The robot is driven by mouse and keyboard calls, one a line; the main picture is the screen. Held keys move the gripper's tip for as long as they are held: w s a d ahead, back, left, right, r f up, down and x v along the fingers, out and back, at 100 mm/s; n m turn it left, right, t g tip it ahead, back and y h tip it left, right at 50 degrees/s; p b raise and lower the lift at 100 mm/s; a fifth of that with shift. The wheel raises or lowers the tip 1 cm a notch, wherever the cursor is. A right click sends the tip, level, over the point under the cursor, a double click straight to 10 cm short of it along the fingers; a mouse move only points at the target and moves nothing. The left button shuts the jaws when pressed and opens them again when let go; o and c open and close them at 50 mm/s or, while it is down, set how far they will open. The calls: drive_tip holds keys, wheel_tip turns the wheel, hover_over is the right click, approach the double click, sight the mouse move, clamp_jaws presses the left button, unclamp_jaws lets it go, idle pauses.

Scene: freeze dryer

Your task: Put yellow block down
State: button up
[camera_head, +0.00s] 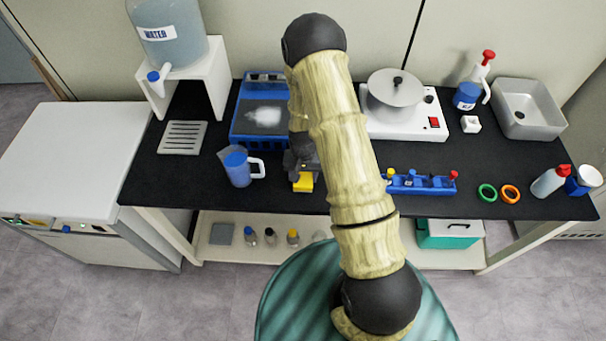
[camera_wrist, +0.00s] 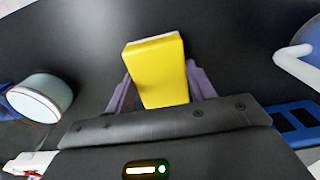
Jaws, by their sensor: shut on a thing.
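The yellow block (camera_head: 304,182) is near the front edge of the black tabletop (camera_head: 325,203), left of my arm. My gripper (camera_wrist: 158,95) is shut on the yellow block (camera_wrist: 157,68), with a purple finger on each side of it in the wrist view. In the head view my gripper (camera_head: 300,163) is partly hidden by my arm. The block's far end points away from the palm, over the dark surface. I cannot tell whether the block touches the tabletop.
A blue jug (camera_head: 238,168) stands just left of the block. A blue rack (camera_head: 420,184) with several coloured-cap items is to the right, with green (camera_head: 487,193) and orange (camera_head: 510,194) rings beyond. A blue tray (camera_head: 260,122) lies behind. The lower shelf holds small bottles (camera_head: 270,236).

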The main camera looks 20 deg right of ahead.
sight(303, 176)
drive_tip(key=o, duration=1.1)
wheel_tip(303, 176, up, 12)
drive_tip(key=shift+r+b, duration=0.1)
drive_tip(key=shift+b, duration=0.85)
drive_tip(key=s+r+n+t, duration=0.1)
drive_tip(key=s+r, duration=0.3)
drive_tip(key=s+r+n, duration=0.1)
drive_tip(key=s+r, duration=0.3)
drive_tip(key=s, duration=0.1)
drive_tip(key=s+r+n+t, duration=0.1)
drive_tip(key=s+r, duration=0.4)
drive_tip(key=shift+s+r+n+t, duration=0.1)
drive_tip(key=shift+s+n+t, duration=0.05)
drive_tip(key=shift+n+t, duration=0.15)
